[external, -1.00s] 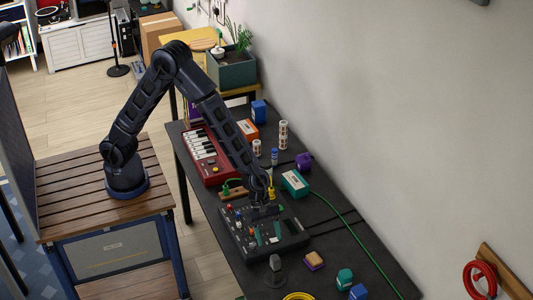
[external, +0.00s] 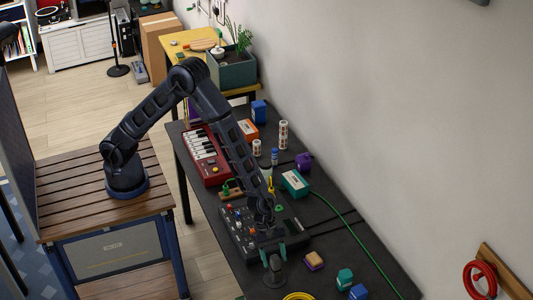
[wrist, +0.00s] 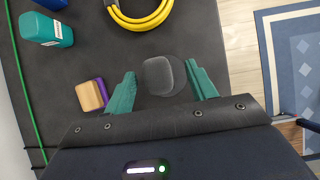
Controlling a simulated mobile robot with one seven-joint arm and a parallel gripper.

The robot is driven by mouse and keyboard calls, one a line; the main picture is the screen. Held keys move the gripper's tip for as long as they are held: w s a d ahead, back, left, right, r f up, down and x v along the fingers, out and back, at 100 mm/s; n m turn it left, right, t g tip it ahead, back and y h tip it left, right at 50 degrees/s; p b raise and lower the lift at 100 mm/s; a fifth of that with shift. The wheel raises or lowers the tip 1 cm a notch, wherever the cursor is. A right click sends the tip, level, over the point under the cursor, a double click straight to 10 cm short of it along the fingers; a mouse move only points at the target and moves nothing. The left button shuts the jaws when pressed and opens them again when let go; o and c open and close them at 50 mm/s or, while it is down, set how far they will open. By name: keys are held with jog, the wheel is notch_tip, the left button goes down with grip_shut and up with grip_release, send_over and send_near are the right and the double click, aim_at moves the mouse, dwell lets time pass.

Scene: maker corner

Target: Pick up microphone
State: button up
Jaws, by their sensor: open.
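The microphone (external: 275,263) is a small grey-headed piece on a dark round base, standing near the front edge of the black table. In the wrist view its grey head (wrist: 158,76) lies between the two green fingers, toward their tips. My gripper (external: 272,254) is open and hangs just above and around the microphone's head in the external view. In the wrist view my gripper (wrist: 163,82) has a finger on each side of the head, with a gap on both sides. The microphone's stem is mostly hidden under its head.
A black mixer (external: 235,232) sits right behind my gripper. An orange-and-purple block (external: 314,260) stands to the right, with a teal bottle (external: 344,278) beyond it. A yellow cable coil (external: 298,296) lies in front. A red keyboard (external: 206,160) is farther back.

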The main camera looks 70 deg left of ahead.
aim_at(278, 269)
jog(key=x, duration=0.3)
jog(key=shift+w+d+f, duration=0.1)
jog(key=shift+d, duration=0.05)
grip_shut()
